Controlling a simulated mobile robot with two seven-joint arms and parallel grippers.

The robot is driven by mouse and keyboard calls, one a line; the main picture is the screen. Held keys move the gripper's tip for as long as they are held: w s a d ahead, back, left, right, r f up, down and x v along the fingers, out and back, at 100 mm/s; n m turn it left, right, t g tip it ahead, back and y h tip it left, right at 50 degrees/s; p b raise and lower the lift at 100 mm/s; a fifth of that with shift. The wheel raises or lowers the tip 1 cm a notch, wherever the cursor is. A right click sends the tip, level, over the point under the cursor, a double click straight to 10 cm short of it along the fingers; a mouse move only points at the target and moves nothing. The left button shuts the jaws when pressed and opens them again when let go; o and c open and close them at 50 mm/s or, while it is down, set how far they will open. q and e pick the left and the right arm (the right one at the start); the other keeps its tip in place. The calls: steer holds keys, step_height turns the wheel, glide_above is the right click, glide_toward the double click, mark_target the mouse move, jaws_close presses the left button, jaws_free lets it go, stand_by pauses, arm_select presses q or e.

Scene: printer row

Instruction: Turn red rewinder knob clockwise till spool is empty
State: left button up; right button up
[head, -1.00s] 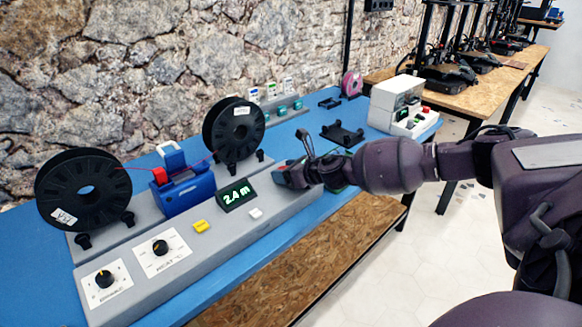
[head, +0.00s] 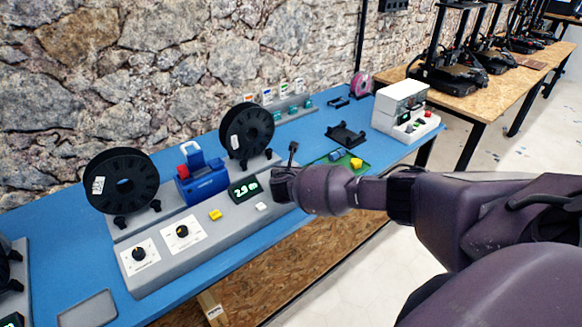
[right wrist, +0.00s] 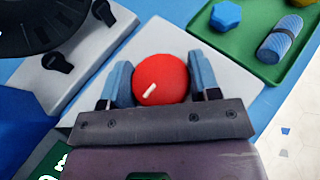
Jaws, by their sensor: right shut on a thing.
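The red rewinder knob (right wrist: 161,79) is a round red cap with a white pointer mark, which slants up to the right in the right wrist view. My right gripper (right wrist: 163,82) has its blue-padded fingers on both sides of the knob and is shut on it. In the head view my right gripper (head: 283,184) covers the knob at the panel's right end. The left black spool (head: 121,181) and the right black spool (head: 246,130) stand upright behind the grey panel (head: 190,262). The display (head: 243,190) seems to read 2.9 m. My left gripper is out of view.
A blue unit (head: 202,182) stands between the spools. The panel has two black dials, a yellow button (head: 215,214) and a white button (head: 262,207). A green tray (right wrist: 262,42) with small blue parts lies close to the right of the knob.

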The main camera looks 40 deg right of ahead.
steer(key=m+g+h, duration=0.2)
steer(key=shift+a+f+m, duration=0.1)
steer(key=shift+m, duration=0.3)
steer(key=shift+m+g+h, duration=0.7)
steer(key=shift+m+g, duration=0.2)
steer(key=shift+g, duration=0.3)
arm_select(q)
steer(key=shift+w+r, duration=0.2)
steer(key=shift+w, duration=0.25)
arm_select(e)
steer(key=shift+m+g+h, duration=0.3)
steer(key=shift+m+g, duration=0.2)
steer(key=shift+m, duration=0.1)
arm_select(q)
steer(key=shift+b, duration=0.3)
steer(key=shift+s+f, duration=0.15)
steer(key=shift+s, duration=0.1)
arm_select(e)
steer(key=o, duration=0.9)
